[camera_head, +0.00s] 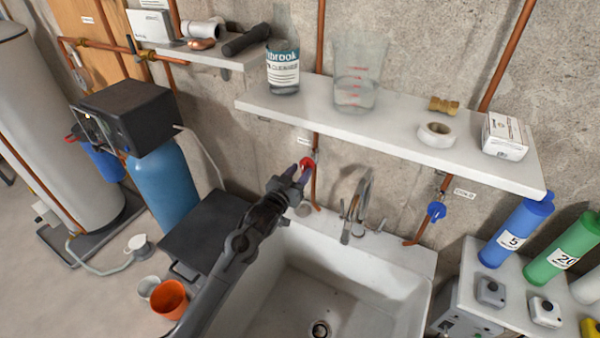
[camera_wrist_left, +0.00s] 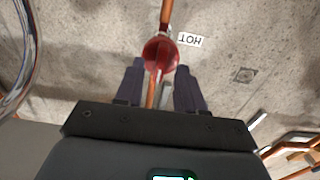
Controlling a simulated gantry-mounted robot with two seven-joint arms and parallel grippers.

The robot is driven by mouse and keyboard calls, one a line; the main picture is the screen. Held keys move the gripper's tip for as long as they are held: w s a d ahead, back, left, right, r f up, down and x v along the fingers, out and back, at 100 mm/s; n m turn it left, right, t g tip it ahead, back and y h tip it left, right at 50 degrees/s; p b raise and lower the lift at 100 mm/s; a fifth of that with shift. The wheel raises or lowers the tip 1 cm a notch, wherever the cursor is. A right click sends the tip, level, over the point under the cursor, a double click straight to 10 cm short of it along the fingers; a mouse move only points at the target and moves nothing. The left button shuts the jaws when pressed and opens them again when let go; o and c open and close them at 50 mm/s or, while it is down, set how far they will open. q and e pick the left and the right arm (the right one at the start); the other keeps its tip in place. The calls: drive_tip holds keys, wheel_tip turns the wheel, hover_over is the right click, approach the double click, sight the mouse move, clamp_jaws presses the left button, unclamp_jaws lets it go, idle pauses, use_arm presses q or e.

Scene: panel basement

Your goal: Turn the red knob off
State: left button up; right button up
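The red knob (camera_head: 307,163) sits on a vertical copper pipe on the concrete wall, above the sink's back left. In the left wrist view the red knob (camera_wrist_left: 160,55) is ahead of the fingertips, near the middle, beside a label reading HOT (camera_wrist_left: 190,40). My left gripper (camera_head: 297,172) reaches up to the knob from the lower left. In the left wrist view its two fingers (camera_wrist_left: 160,76) are apart, with the knob at or just beyond their tips. I cannot tell whether they touch it. My right gripper is not in view.
A white shelf (camera_head: 390,140) with a bottle, a beaker and a tape roll juts out above the knob. The faucet (camera_head: 357,205) stands right of it, and a blue knob (camera_head: 436,210) is farther right. The white sink (camera_head: 400,262) lies below.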

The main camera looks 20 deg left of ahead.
use_arm(q)
drive_tip(key=shift+w, duration=0.4)
clamp_jaws()
